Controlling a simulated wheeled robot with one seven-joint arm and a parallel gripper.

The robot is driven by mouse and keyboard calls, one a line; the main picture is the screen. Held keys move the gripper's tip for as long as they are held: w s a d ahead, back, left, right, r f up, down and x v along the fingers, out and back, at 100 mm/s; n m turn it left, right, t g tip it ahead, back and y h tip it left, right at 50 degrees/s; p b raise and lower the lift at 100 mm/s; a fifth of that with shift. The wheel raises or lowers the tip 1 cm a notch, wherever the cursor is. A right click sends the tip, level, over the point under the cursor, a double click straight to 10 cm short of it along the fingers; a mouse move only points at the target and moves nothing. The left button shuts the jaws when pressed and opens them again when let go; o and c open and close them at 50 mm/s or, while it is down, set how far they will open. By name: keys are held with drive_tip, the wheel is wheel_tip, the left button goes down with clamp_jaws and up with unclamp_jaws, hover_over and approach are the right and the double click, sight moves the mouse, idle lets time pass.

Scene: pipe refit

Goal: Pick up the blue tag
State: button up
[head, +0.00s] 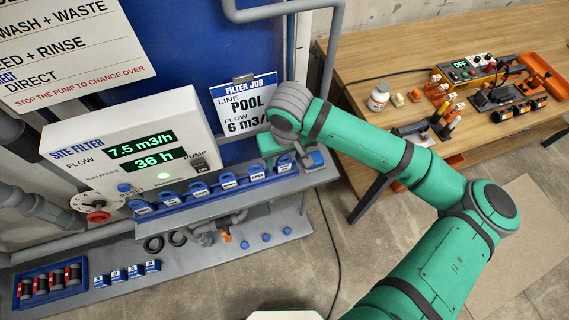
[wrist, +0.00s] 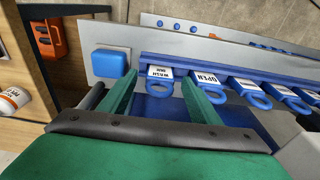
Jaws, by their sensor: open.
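Several blue tags with white labels hang in a row along a blue rail on the grey ledge, so more than one fits the name. In the wrist view, the nearest blue tag (wrist: 159,79) has a small two-line label and a ring, and lies between the fingertips of my gripper (wrist: 159,77). My gripper is open and empty, its green fingers on either side of that tag; I cannot tell whether they touch it. The tag beside it, reading OPEN (wrist: 208,83), is right of the fingers. In the head view, my gripper (head: 288,150) is at the row's right end and partly covers it.
A blue block (wrist: 110,63) sits on the ledge just left of the fingers. The filter panel (head: 135,150) stands behind the row. A lower shelf (head: 190,258) holds rings and small blue parts. The wooden table (head: 400,60) at the right carries tools and a white bottle (head: 379,97).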

drive_tip(key=shift+w+f, duration=0.2)
drive_tip(key=shift+f, duration=0.75)
drive_tip(key=c, duration=1.2)
drive_tip(key=shift+r, duration=0.1)
